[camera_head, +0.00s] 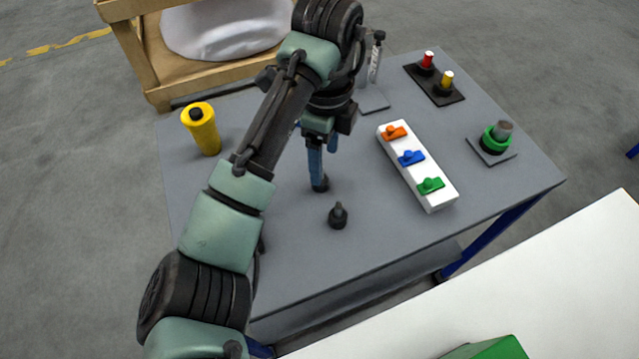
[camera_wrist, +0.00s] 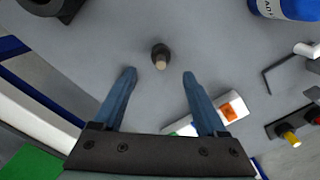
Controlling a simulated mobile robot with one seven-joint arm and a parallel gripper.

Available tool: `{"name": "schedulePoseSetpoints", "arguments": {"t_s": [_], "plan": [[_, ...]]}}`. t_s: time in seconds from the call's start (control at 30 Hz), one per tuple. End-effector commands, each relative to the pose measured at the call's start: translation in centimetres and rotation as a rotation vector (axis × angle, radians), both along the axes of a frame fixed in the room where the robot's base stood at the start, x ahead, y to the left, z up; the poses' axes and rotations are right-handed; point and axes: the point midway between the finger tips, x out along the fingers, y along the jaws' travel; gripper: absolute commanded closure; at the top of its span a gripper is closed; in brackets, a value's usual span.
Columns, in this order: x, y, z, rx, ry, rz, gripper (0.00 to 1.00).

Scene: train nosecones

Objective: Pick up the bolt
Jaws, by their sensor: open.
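The bolt (camera_head: 338,216) stands upright on the grey table, dark, with a wide base and a narrower top. In the wrist view the bolt (camera_wrist: 160,56) shows a tan end facing the camera. My gripper (camera_head: 319,186) points down over the table, a little behind and left of the bolt in the head view. In the wrist view my gripper (camera_wrist: 158,74) has its two blue fingers wide apart with nothing between them. The bolt lies just past the fingertips, roughly centred across the gap, and is not touched.
A white block (camera_head: 432,200) with orange, blue and green pieces stands to the right. A yellow cylinder (camera_head: 204,136) is at left. A black base (camera_head: 420,84) with red and yellow pegs and a green ring (camera_head: 492,137) stand farther right. Table around the bolt is clear.

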Motion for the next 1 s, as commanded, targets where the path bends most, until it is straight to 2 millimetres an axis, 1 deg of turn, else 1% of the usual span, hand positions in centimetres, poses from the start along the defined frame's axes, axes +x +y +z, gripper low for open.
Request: {"name": "schedulePoseSetpoints", "arguments": {"t_s": [0.03, 0.17, 0.27, 0.43, 0.5, 0.57, 0.63, 0.8, 0.87, 1.0], "plan": [[0.0, -0.1, -0.8, -0.002, 0.001, -0.001, 0.26], [0.0, 0.0, -1.2, -0.001, -0.002, 0.001, 0.26], [0.1, 0.1, -2.0, -0.001, -0.001, 0.001, 0.26], [0.2, 0.9, -4.2, 0.0, 0.001, 0.004, 0.26], [0.2, 0.9, -5.3, -0.001, 0.001, 0.002, 0.26], [0.2, 0.9, -5.9, -0.001, -0.001, 0.001, 0.26], [0.2, 0.8, -6.2, -0.001, -0.002, 0.001, 0.26], [0.2, 0.8, -6.2, -0.001, -0.002, 0.001, 0.26], [0.2, 0.8, -6.2, -0.001, -0.002, 0.001, 0.34], [0.2, 0.8, -6.2, -0.001, -0.002, 0.001, 0.6]]}}
